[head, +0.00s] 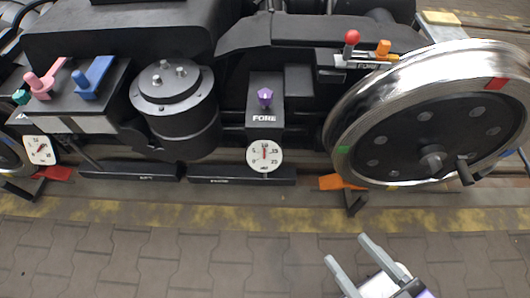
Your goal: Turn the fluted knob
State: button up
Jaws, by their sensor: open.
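A small purple fluted knob (265,97) sits on a dark upright panel labelled FORE, at the middle of the bogie in the head view. A round white dial (264,156) with a red needle is mounted just below it. My gripper (350,251) is at the bottom right of the view, below and to the right of the knob. Its two grey fingers are apart and empty, with paving seen between them. It is well clear of the knob.
A large shiny wheel (435,115) with a crank stands at the right. A black cylinder (175,110) and pink (42,80) and blue (95,77) levers are at the left. An orange wedge (343,182) lies by the wheel. The paved floor (150,255) in front is clear.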

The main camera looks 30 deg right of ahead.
aim_at(22, 97)
jog(key=u, duration=0.8)
